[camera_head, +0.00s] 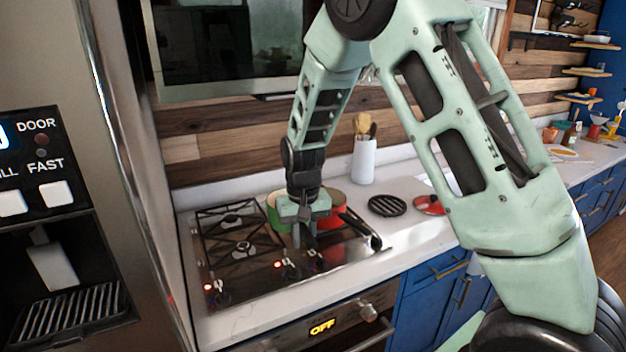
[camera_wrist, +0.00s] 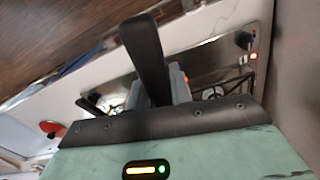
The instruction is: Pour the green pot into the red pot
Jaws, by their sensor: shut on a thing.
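The green pot (camera_head: 276,212) is on the stove side, just left of and behind my gripper (camera_head: 308,222). The red pot (camera_head: 329,220) is to the right, partly covered by my gripper. A black handle reaches out toward the front right from the red pot's side. In the wrist view, my gripper (camera_wrist: 165,92) is shut on a black handle (camera_wrist: 146,55), which appears to be the green pot's. The pot bodies and their contents cannot be made out in that view.
The gas stove (camera_head: 240,262) has bare grates at left. A black trivet (camera_head: 388,206) and a red lid (camera_head: 431,205) lie on the counter at right. A white utensil holder (camera_head: 364,160) stands behind. A wooden wall and hood are close by; a steel appliance fills the left.

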